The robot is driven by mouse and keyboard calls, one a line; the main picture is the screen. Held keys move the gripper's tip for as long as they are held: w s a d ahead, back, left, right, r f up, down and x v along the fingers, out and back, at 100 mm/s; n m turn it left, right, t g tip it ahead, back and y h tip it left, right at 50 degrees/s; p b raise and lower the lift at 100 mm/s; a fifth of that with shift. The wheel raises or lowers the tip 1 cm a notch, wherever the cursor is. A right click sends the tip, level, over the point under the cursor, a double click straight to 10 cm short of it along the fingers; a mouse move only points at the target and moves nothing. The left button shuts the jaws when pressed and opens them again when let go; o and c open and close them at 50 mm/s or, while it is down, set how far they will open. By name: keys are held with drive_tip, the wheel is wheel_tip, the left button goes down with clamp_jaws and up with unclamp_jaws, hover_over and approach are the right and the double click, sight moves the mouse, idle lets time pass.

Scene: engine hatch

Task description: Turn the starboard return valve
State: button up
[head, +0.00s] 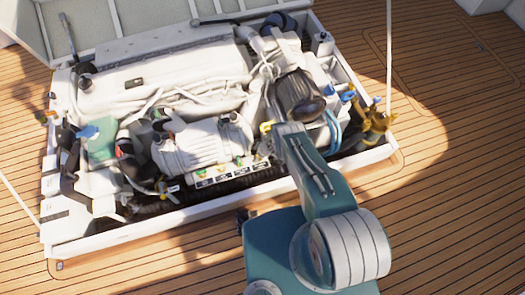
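Several valve-like fittings show around the engine in the open hatch; I cannot tell which is the starboard return valve. A blue handle (88,131) is at the left side of the engine bay. Another blue handle (347,94) is at the right, near a brass fitting (376,121) at the right rim. A small yellow handle or loop (267,127) shows beside the far end of my teal arm. My arm reaches from the bottom of the head view over the front rim into the bay. I cannot make out my gripper's fingers at its end.
The lid (130,20) stands open behind. Teak deck (450,190) at the right is clear.

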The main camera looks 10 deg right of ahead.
drive_tip(key=v, duration=1.1)
drive_tip(key=shift+r, duration=0.1)
